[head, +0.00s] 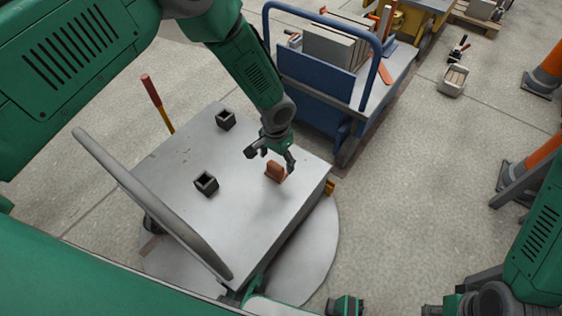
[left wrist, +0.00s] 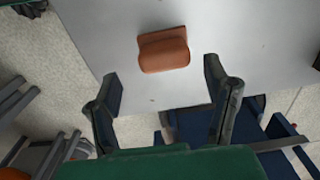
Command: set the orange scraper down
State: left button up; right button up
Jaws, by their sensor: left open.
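The orange scraper (head: 275,171) rests on the grey top of the cart (head: 235,215), near its right edge. In the left wrist view the scraper (left wrist: 163,50) lies on the grey surface, just beyond and between my open fingers. My left gripper (head: 270,154) is open and empty, just above and beside the scraper; its fingers also show in the left wrist view (left wrist: 160,85). No finger visibly touches the scraper. My right gripper (head: 395,306) is at the bottom edge of the head view, partly cut off, and its jaw state cannot be made out.
Two dark square sockets (head: 206,183) (head: 226,119) stand on the cart top. A grey handle bar (head: 150,205) runs along its left side. A blue trolley (head: 315,85) with grey blocks stands behind. Open floor (head: 410,180) lies to the right, with orange posts (head: 548,70) at the far right.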

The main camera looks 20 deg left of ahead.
aim_at(276, 165)
pick_arm(q)
notch_tip(276, 165, up, 9)
jog(key=p, duration=0.3)
jog(key=shift+a, duration=0.15)
